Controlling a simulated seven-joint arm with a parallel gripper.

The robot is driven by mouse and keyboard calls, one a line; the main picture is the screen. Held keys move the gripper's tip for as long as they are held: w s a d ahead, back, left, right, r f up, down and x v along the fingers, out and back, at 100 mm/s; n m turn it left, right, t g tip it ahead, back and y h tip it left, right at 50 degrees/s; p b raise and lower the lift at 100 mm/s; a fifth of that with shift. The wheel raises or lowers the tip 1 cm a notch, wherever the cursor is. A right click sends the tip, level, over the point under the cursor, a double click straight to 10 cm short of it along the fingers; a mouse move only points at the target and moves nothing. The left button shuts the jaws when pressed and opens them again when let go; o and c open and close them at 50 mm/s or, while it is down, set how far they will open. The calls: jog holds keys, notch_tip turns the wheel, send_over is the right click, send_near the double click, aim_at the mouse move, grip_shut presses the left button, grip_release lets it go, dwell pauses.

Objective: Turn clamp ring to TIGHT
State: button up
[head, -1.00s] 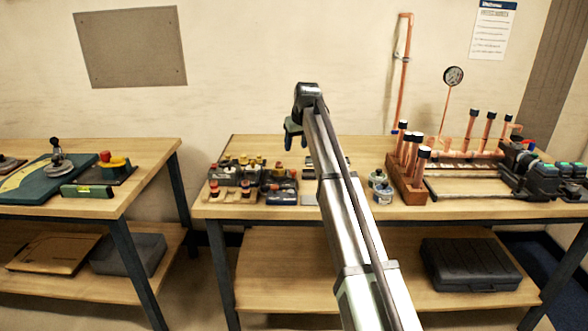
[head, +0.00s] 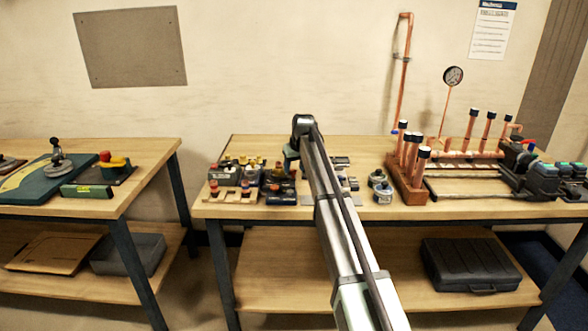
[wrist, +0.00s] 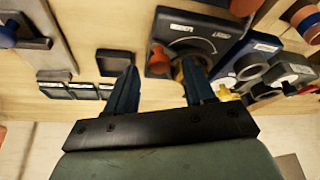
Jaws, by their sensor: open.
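In the wrist view a dark square fixture (wrist: 187,34) with white labels and a pale curved line lies just beyond my fingertips. The label text is too small to read. An orange-red knob (wrist: 160,60) sits at its left side, and a yellow ring-like part shows behind my right finger. I cannot tell for sure which part is the clamp ring. My gripper (wrist: 160,80) is open, the knob lying between its fingers in the picture; contact cannot be told. In the head view my gripper (head: 290,160) is low over the cluster of small devices, partly hidden by my arm.
Small devices with colored knobs (head: 225,175) crowd the table's left part. Dark square pads (wrist: 82,91) lie left of my fingers. A wooden block with copper pipes (head: 405,180) and a copper manifold (head: 465,155) stand to the right. A pressure gauge (head: 453,76) rises behind.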

jog(key=shift+w+a+f, duration=0.1)
jog(key=shift+w+f, duration=0.1)
jog(key=shift+f, duration=0.4)
grip_shut()
dwell(0.4)
